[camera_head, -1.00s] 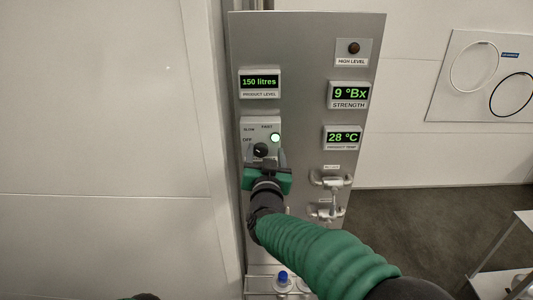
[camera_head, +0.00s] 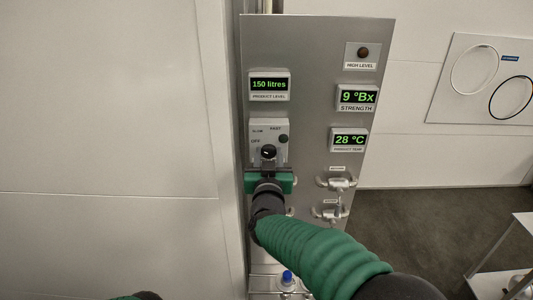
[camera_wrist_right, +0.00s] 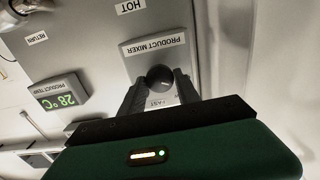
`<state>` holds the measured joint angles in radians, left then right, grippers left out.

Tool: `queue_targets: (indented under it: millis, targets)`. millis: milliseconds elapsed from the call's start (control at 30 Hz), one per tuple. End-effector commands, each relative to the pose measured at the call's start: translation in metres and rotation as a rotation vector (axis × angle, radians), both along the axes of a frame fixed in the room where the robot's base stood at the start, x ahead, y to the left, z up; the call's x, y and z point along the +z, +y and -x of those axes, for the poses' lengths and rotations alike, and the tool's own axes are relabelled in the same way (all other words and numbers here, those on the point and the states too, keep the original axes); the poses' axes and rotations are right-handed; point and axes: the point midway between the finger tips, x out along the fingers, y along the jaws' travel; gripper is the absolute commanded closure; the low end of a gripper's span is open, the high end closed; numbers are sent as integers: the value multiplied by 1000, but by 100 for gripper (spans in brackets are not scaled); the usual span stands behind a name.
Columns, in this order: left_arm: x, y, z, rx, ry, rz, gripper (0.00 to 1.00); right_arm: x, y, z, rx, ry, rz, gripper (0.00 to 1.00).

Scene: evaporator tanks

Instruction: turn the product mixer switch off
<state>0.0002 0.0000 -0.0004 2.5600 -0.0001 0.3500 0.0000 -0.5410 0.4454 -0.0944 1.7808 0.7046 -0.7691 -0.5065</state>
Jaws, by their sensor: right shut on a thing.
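The product mixer switch is a round black knob (camera_head: 268,152) on a pale plate (camera_head: 281,128) marked OFF, SLOW and FAST, on the grey panel. My right gripper (camera_head: 268,163) reaches up from below and is shut on the knob. In the right wrist view the knob (camera_wrist_right: 159,77) sits between the two black fingers, below the upside-down PRODUCT MIXER label (camera_wrist_right: 157,46). The fingers partly hide the plate, and I cannot clearly read which mark the knob points at. My left gripper does not show.
Displays for product level (camera_head: 269,85), strength (camera_head: 357,97) and product temperature (camera_head: 348,139) are on the panel. Two valve handles (camera_head: 336,183) stick out right of my right gripper. A blue-capped item (camera_head: 287,277) stands below. A white wall is left.

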Motion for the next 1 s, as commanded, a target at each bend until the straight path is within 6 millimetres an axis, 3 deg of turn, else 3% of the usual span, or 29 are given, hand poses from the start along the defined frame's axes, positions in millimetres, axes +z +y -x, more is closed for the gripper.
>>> queue_targets:
  millis: [33, 600, 1000]
  targets:
    - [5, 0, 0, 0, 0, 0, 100, 0, 8, 2, 16, 8, 38, 100]
    - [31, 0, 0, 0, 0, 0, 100, -2, 9, 2, 16, 10, 481, 100]
    - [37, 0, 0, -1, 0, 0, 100, -2, 8, 2, 14, 7, 600, 100]
